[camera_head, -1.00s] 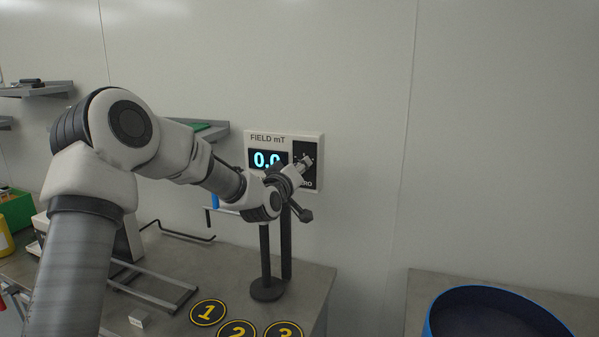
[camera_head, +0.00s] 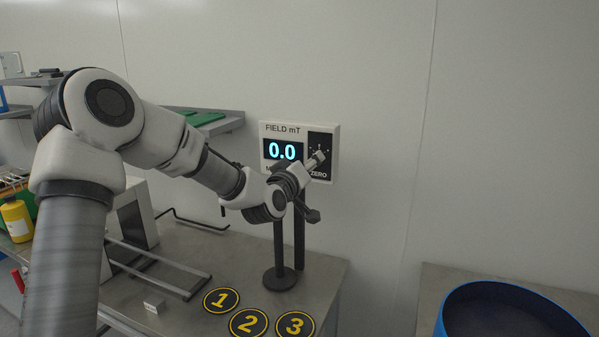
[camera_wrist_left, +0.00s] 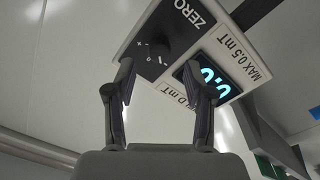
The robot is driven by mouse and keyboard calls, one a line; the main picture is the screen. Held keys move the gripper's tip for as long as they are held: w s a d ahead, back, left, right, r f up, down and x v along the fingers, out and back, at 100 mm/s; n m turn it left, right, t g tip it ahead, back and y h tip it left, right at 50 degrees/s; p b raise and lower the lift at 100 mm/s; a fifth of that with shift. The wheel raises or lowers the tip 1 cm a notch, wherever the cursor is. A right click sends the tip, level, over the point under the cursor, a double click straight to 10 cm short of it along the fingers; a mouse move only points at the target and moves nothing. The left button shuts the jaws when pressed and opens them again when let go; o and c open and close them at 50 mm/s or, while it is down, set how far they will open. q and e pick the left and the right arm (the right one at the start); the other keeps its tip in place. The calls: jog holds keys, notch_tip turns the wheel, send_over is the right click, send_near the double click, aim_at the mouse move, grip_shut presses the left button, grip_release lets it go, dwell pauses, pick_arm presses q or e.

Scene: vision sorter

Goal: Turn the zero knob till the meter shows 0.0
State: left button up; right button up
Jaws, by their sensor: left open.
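The field meter (camera_head: 332,145) is a white box on the wall. Its lit display (camera_head: 283,150) reads 0.0 in the head view. In the left wrist view the display (camera_wrist_left: 207,75) is partly covered by a finger. The zero knob (camera_wrist_left: 159,49) is a dark round knob on a black panel with marks around it; the gripper largely hides it in the head view. My left gripper (camera_wrist_left: 158,75) is open in front of the meter, its fingers apart with the knob showing beyond the gap. I cannot tell whether they touch it. My right gripper is not in view.
A dark stand (camera_head: 280,278) rises from the bench below the meter. Round labels 1 (camera_head: 221,300), 2 and 3 lie in front. A shelf (camera_head: 222,126) is left of the meter. A blue round container (camera_head: 460,296) stands at right.

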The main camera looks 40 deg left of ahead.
pick_arm(q)
jog(key=v, duration=0.7)
jog(key=shift+s, duration=0.3)
